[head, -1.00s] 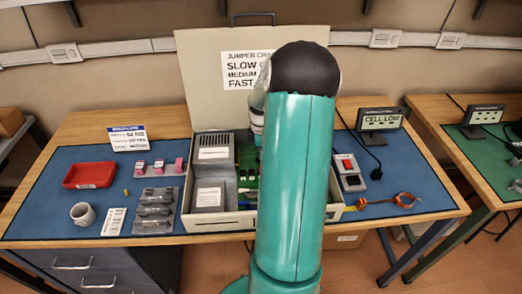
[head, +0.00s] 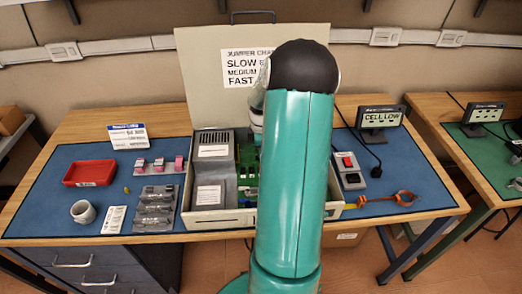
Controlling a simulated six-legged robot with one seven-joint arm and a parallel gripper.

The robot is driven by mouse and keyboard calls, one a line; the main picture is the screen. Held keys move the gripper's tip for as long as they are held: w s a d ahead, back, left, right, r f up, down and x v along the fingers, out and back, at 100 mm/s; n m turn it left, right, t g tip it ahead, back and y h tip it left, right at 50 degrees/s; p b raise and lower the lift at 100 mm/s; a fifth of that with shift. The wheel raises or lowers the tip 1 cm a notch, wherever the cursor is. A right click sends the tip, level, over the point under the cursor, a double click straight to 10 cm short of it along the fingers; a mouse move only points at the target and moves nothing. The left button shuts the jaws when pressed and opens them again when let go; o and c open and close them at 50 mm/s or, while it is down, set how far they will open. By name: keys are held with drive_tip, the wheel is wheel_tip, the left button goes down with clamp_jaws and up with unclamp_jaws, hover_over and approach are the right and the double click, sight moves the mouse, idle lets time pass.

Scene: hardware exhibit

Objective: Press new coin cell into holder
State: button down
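The open case (head: 222,220) stands mid-bench with its lid up behind it. Inside are a grey box unit (head: 210,165) and a strip of green circuit board (head: 248,170). My teal arm crosses the case and hides the right part of the board. My gripper is hidden behind the arm, so its fingers cannot be seen. The coin cell and its holder cannot be made out. A small yellowish piece (head: 126,189) lies on the blue mat below the red tray (head: 90,173). The display (head: 382,120) at the right reads "CELL LOW".
Left of the case are a grey rack of cylinders (head: 155,208), pink-tipped parts (head: 160,165), a mug (head: 83,212) and a sign (head: 127,136). To the right are a red-switch box (head: 349,170) and an orange wrist strap (head: 405,198). The raised lid (head: 205,85) blocks the back.

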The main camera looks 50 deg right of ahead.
drive_tip(key=shift+f, duration=0.1)
drive_tip(key=c, duration=1.6)
unclamp_jaws()
drive_tip(key=shift+a+f, duration=0.1)
drive_tip(key=shift+o, duration=0.2)
drive_tip(key=shift+s, duration=0.1)
drive_tip(key=o, duration=0.3)
drive_tip(key=shift+r, duration=0.8)
drive_tip(key=shift+r, duration=2.95)
